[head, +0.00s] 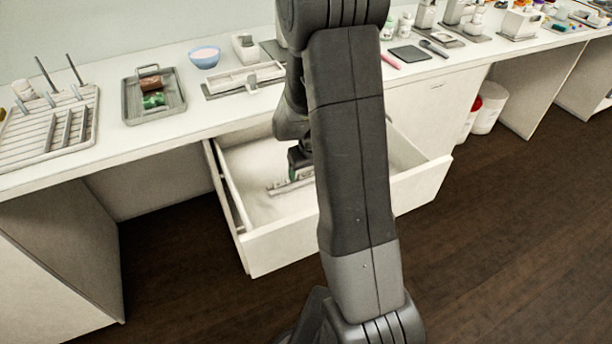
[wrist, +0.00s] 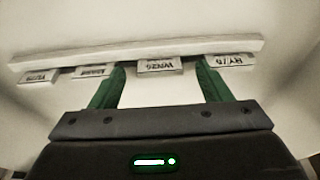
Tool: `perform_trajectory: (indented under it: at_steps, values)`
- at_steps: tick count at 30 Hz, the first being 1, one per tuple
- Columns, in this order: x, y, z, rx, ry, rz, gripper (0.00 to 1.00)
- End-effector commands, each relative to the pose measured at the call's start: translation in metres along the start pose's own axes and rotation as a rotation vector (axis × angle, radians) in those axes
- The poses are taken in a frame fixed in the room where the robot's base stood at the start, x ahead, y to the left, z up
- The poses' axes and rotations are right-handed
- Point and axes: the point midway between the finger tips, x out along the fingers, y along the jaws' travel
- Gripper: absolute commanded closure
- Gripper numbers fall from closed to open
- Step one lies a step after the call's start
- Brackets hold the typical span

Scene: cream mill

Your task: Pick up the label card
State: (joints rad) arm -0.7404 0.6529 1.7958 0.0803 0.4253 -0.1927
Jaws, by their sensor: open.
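Several small white label cards with dark print, upside down in the wrist view, line a pale rail (wrist: 120,52). The middle label card (wrist: 158,66) lies between the tips of my gripper (wrist: 163,78). Other cards show at the far left (wrist: 38,77), left (wrist: 92,71) and right (wrist: 232,60). My gripper has green fingers, is open, and holds nothing. I cannot tell whether the fingers touch the rail. In the head view my gripper (head: 298,172) is down inside the open drawer (head: 262,246), partly hidden by my arm.
The drawer walls surround my gripper. The white counter (head: 190,118) above holds a grey tray (head: 153,96), a blue bowl (head: 205,57), a slotted rack (head: 48,125) and a white fixture (head: 243,78). The drawer floor left of my gripper is clear.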

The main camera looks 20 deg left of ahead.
Motion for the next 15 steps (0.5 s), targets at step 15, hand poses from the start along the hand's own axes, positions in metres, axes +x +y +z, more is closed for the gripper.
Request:
perform_trajectory:
  at_steps: [15]
  values:
    - [0.0057,0.0002,0.0000,0.000,0.000,0.000,0.66]
